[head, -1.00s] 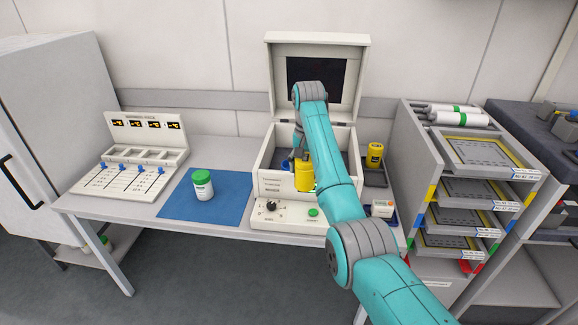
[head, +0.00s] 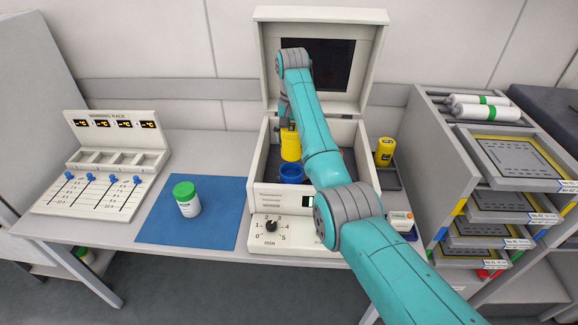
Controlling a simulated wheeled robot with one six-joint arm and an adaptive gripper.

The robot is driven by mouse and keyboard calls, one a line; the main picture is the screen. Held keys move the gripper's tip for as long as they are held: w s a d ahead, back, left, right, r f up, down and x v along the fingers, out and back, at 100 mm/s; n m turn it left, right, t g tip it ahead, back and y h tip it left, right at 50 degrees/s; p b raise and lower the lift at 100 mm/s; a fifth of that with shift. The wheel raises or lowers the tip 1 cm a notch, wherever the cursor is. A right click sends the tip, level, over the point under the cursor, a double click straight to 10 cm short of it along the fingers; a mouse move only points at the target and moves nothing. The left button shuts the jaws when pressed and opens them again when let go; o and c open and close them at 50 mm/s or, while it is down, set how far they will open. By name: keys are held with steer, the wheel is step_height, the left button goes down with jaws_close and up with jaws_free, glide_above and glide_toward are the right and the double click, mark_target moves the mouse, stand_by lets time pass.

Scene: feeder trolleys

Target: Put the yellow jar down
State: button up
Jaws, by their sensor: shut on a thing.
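A yellow jar (head: 290,147) hangs under my gripper (head: 288,126), inside the outline of the open cream box (head: 268,190). My gripper is shut on it, with the fingers mostly hidden by the jar and my arm. The jar looks upright. Just below it in the picture is a round blue cup-like holder (head: 291,173) in the box; I cannot tell whether the jar touches anything below. A second yellow jar (head: 384,150) with a dark label stands on a dark tray (head: 388,182) right of the box.
A white jar with a green lid (head: 187,200) stands on a blue mat (head: 222,222) at left. The warming rack (head: 104,160) is farther left. The box's raised lid (head: 318,15) stands behind. A trolley with drawers (head: 470,190) is at right. The mat's right part is free.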

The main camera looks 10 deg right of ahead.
mark_target(291, 161)
steer(key=shift+f, duration=4.7)
steer(key=shift+f, duration=0.15)
steer(key=o, duration=1.7)
step_height(291, 161, up, 12)
steer(key=shift+r, duration=0.1)
steer(key=shift+s, duration=0.1)
